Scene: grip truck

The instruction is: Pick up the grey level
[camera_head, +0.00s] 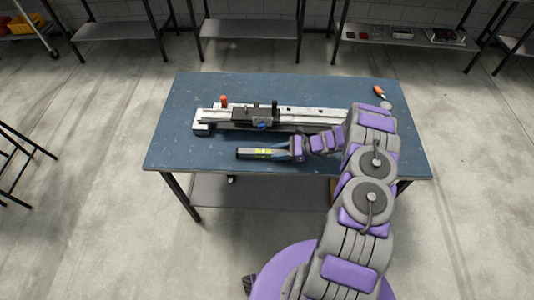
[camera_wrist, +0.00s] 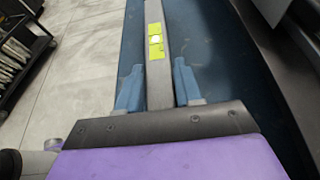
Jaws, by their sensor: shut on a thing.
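The grey level (camera_head: 247,153) is a dark grey bar with a yellow-green vial in its middle. In the head view it lies at or just above the blue table's front part, and I cannot tell if it touches the top. In the wrist view the level (camera_wrist: 158,80) runs straight ahead between two blue fingers. My gripper (camera_head: 292,149) is shut on the level's right end, with a finger on each side (camera_wrist: 158,88). The gripped end is partly hidden by the fingers and wrist.
The blue table (camera_head: 190,98) carries a long metal rail fixture (camera_head: 300,113) with a black carriage just behind the level. An orange-handled tool (camera_head: 379,91) lies at the back right. Shelving (camera_head: 250,28) stands along the wall. The table's front left is clear.

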